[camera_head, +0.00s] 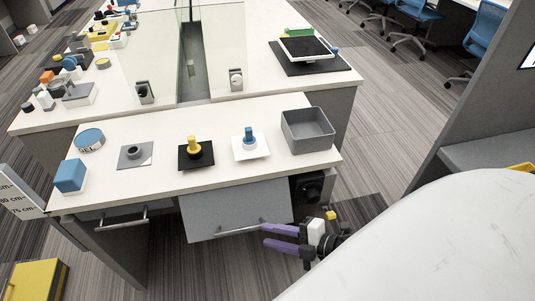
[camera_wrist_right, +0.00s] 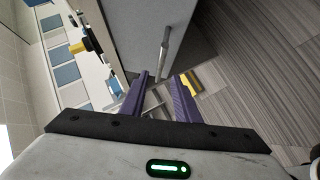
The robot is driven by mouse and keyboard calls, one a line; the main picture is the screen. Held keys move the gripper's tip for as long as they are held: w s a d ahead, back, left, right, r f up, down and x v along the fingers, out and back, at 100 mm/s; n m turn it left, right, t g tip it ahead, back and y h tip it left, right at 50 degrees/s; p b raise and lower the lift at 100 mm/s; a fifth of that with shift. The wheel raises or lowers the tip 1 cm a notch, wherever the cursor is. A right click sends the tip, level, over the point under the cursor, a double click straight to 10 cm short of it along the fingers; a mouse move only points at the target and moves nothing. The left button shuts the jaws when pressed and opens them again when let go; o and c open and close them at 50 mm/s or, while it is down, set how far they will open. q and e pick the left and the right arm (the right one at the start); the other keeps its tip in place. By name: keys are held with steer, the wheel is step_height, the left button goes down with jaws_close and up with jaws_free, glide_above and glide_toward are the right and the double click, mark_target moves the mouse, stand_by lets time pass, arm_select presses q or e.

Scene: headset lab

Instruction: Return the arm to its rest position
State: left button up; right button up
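My right gripper (camera_head: 264,234) is in front of the desk's lower front, with its two purple fingers apart and nothing seen held between them. Its tips are close to the right end of a metal handle (camera_head: 238,231) on a grey front panel (camera_head: 232,205). In the right wrist view the open fingers (camera_wrist_right: 162,74) point toward the same handle (camera_wrist_right: 164,48), which shows just beyond the tips. I cannot tell whether a finger touches it. My left gripper is not in view.
The white desk (camera_head: 215,120) carries a grey bin (camera_head: 308,131), a blue cube (camera_head: 70,175), a round tin (camera_head: 89,139) and pieces on small plates. Right of the panel is a dark opening (camera_head: 310,188) with a black object. A white rounded surface (camera_head: 440,240) fills the lower right.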

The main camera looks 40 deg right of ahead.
stand_by(0.4)
steer(key=s+a+f+m+h, duration=0.1)
steer(key=s+a+m+h, duration=0.2)
steer(key=m, duration=0.7)
steer(key=shift+s+a+f+g, duration=0.2)
steer(key=shift+s+a+g, duration=0.25)
steer(key=shift+a, duration=0.35)
steer(key=s+a+m+g, duration=0.1)
steer(key=s+a+m, duration=0.1)
steer(key=s+a+f+m+g, duration=0.1)
steer(key=s+a+m, duration=0.1)
steer(key=a+m, duration=0.1)
steer(key=shift+s+m+g, duration=0.25)
steer(key=shift+s+m, duration=0.05)
steer(key=shift+s, duration=0.05)
steer(key=c, duration=0.4)
steer(key=shift+s+a, duration=0.1)
steer(key=shift+a, duration=0.1)
jaws_close()
steer(key=shift+f, duration=0.1)
